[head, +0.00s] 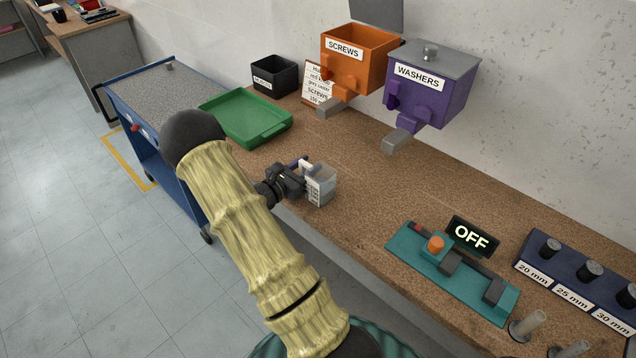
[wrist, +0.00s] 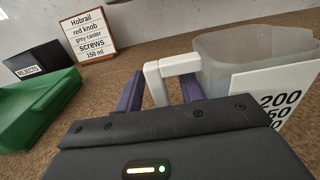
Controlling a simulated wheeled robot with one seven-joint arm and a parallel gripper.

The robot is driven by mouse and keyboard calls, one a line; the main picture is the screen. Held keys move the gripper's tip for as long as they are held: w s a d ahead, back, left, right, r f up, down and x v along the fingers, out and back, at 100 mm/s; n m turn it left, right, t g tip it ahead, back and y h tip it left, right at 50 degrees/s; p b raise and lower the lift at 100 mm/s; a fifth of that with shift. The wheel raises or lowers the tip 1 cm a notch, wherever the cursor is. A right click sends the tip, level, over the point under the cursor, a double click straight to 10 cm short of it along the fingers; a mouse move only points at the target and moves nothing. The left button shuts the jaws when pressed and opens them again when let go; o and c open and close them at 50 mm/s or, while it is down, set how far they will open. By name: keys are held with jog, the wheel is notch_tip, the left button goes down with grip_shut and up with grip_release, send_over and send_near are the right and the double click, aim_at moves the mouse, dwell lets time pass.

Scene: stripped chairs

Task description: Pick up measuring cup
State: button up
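The measuring cup (head: 321,188) is a translucent grey cup with a white label and a white handle. It stands upright on the brown workbench. In the wrist view the cup (wrist: 245,62) is at the right, its label showing 200 at the top. Its white handle (wrist: 157,80) lies between the two purple fingers of my gripper (wrist: 162,93). The fingers are apart, with a visible gap between the handle and the right finger. The left finger looks very close to the handle; I cannot tell whether it touches. In the head view my gripper (head: 302,168) is at the cup's handle side.
A green tray (head: 247,138), a black rejects bin (head: 274,77) and a sign card (head: 318,84) stand beyond the cup. Orange screws (head: 352,60) and purple washers (head: 425,90) dispensers hang on the wall. A teal device (head: 425,253) with an OFF display is at the right.

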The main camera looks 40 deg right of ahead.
grip_shut()
jog(key=shift+r, duration=0.15)
dwell(0.4)
notch_tip(320, 180, up, 10)
jog(key=shift+b, duration=0.3)
dwell(0.6)
dwell(3.9)
